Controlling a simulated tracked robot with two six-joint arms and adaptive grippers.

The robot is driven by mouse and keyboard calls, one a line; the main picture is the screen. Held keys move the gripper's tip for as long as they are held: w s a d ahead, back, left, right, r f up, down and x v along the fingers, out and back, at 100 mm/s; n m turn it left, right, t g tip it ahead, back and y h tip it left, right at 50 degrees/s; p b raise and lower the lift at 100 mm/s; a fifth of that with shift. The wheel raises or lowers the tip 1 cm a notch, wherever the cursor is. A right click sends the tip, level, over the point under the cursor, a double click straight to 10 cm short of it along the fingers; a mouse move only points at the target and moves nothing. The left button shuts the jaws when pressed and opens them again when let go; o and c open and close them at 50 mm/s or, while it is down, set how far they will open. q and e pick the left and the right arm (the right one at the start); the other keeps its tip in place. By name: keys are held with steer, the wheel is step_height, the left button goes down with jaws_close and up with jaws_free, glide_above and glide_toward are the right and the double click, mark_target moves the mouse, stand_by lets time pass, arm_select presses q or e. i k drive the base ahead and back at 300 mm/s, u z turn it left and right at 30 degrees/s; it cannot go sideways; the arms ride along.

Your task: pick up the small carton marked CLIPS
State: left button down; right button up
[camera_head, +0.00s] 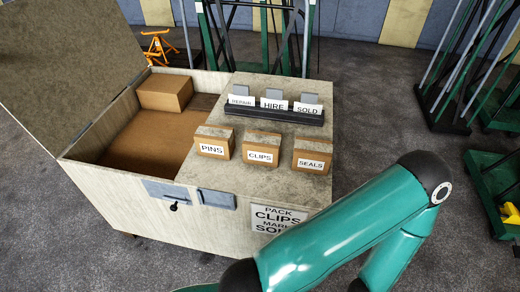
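The small carton marked CLIPS (262,139) stands upright on the grey top of the chest (225,168), in the middle of a row of three brown cartons. The carton marked PINS (213,133) is to its left and the carton marked SEALS (313,145) to its right, with narrow gaps between them. A teal arm of mine crosses the lower right, in front of the chest. Neither of my grippers shows in the head view.
A dark rack (275,113) with REPAIR, HIRE and SOLD cards stands behind the cartons. The chest's left compartment is open, its lid (70,60) raised, with a larger brown box (165,91) inside. A partly hidden sign (279,215) is on the chest front.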

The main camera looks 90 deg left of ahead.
mark_target(259, 148)
steer(key=z, duration=1.15)
steer(key=i, duration=0.1)
steer(key=u, duration=2.55)
steer(key=i, duration=0.25)
steer(key=u, duration=1.8)
steer(key=k, duration=0.5)
steer(key=u, duration=0.45)
steer(key=i, duration=0.25)
steer(key=z, duration=0.05)
